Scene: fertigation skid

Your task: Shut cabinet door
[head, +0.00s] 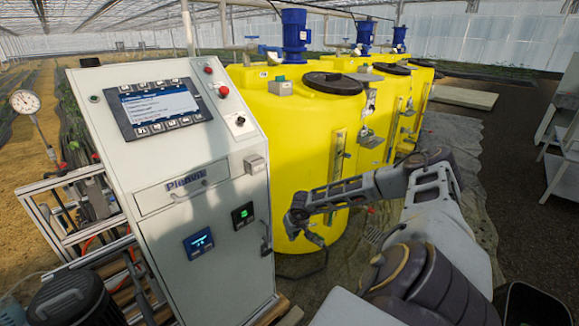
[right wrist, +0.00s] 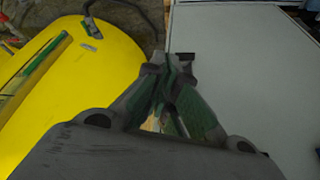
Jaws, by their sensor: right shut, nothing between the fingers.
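The white control cabinet (head: 200,170) stands left of centre in the head view. Its front door (head: 215,275) carries small lit displays and has a dark handle (head: 265,245) at its right edge. The door looks roughly flush, but I cannot tell whether a small gap is left. My right gripper (head: 302,226) is shut and empty, just right of the door's handle edge. In the right wrist view, its closed fingers (right wrist: 170,66) are by the edge of a pale panel (right wrist: 245,70); contact is unclear. My left gripper is not in view.
Several yellow tanks (head: 290,135) with blue motors (head: 294,35) and dark lids stand behind and right of the cabinet. A pipe frame with a gauge (head: 25,101) is at the left. White shelving (head: 565,150) stands far right, with open floor before it.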

